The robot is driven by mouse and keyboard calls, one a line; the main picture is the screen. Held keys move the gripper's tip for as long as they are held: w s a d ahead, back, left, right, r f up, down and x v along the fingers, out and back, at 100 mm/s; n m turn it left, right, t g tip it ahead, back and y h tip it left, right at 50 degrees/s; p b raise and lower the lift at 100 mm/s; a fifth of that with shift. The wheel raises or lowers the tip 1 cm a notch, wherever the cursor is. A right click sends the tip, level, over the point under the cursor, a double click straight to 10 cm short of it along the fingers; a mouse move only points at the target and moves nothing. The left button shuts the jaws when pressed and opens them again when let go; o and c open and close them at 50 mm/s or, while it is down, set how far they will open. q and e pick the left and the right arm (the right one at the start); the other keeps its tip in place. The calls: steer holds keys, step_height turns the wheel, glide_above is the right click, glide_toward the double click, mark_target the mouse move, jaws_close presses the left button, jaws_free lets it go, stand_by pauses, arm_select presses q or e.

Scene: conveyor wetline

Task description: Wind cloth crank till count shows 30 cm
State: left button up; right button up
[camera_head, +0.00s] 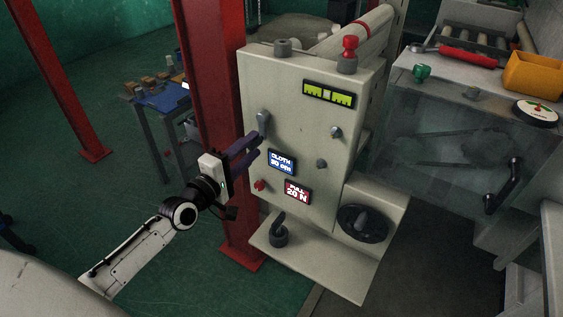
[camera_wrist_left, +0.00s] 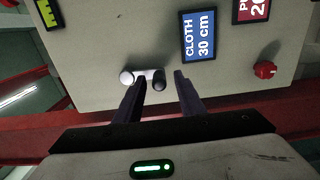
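The cloth display (camera_head: 281,161) is a blue screen on the front of the pale machine cabinet (camera_head: 300,120). In the left wrist view the cloth display (camera_wrist_left: 199,36) reads "CLOTH 30 cm". A small crank (camera_wrist_left: 143,76) shows there, with a light round end at left and a dark knob at right. In the head view the crank (camera_head: 263,119) is partly hidden near the fingertips. My left gripper (camera_head: 257,144) is open at the cabinet front. In the wrist view, its fingers (camera_wrist_left: 160,79) stand either side of the dark knob; contact is unclear. My right gripper is not in view.
A red "PULL 20 N" display (camera_head: 297,192) and a red knob (camera_head: 259,185) sit below the cloth display. A black handwheel (camera_head: 363,223) is at the lower right. A red post (camera_head: 215,70) stands close behind my left arm.

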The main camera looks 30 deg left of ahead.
arm_select(q)
steer(key=shift+s+a+p, duration=0.15)
steer(key=shift+s+p, duration=0.55)
steer(key=shift+s, duration=1.45)
steer(key=s, duration=0.2)
steer(key=shift+s, duration=0.35)
steer(key=s+d+f+m+g+h, duration=0.1)
steer(key=s+d+f+m+g, duration=0.8)
steer(key=s+d+f+m, duration=1)
step_height(320, 180, down, 3)
steer(key=shift+s+d+f+p, duration=0.1)
steer(key=shift+s+d+p, duration=0.25)
steer(key=shift+s, duration=0.6)
